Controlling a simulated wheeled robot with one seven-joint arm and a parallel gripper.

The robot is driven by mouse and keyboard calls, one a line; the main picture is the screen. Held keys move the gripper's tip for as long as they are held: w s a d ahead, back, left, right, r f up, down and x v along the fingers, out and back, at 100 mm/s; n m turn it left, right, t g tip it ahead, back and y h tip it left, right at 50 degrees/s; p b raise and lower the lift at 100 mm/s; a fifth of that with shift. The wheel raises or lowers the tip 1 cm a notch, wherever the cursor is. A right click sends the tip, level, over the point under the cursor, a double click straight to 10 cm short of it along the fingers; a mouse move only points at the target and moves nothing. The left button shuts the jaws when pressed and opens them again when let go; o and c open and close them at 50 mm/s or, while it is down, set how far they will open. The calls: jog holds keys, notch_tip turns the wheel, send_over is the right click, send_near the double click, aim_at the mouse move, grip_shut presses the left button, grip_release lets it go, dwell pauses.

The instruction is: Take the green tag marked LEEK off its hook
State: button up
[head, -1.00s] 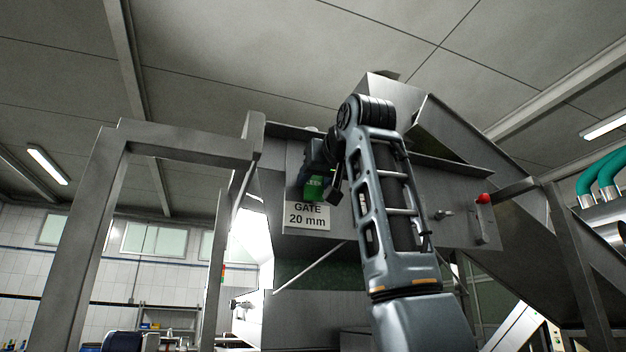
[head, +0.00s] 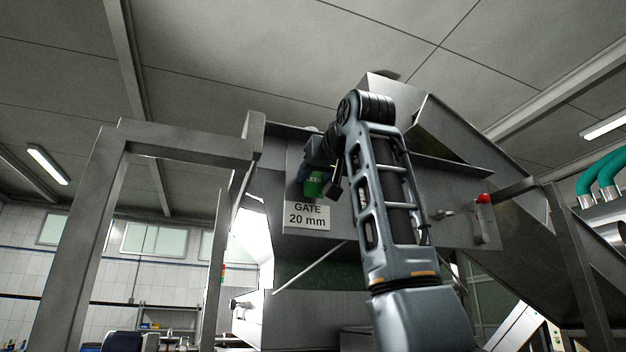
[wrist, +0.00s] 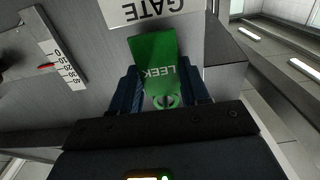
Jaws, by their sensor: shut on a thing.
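The green tag marked LEEK (wrist: 155,58) shows upside down in the wrist view, between the blue fingers of my gripper (wrist: 160,88). My gripper is shut on the tag near its ring end. In the head view the tag (head: 314,184) is a small green patch just above the GATE 20 mm sign, partly hidden by my gripper (head: 316,170).
The GATE 20 mm sign (head: 307,216) is on the steel hopper face (head: 410,206) right below the tag. A lever with a red knob (head: 483,198) sticks out to the right. A steel frame post (head: 80,240) stands at the left. A scale plate (wrist: 62,62) shows in the wrist view.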

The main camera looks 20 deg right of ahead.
jog(key=shift+r, duration=0.1)
jog(key=shift+s, duration=0.15)
dwell(0.3)
jog(key=s+b, duration=0.3)
jog(key=s, duration=0.4)
jog(key=shift+s+b, duration=0.3)
dwell(1.2)
dwell(0.4)
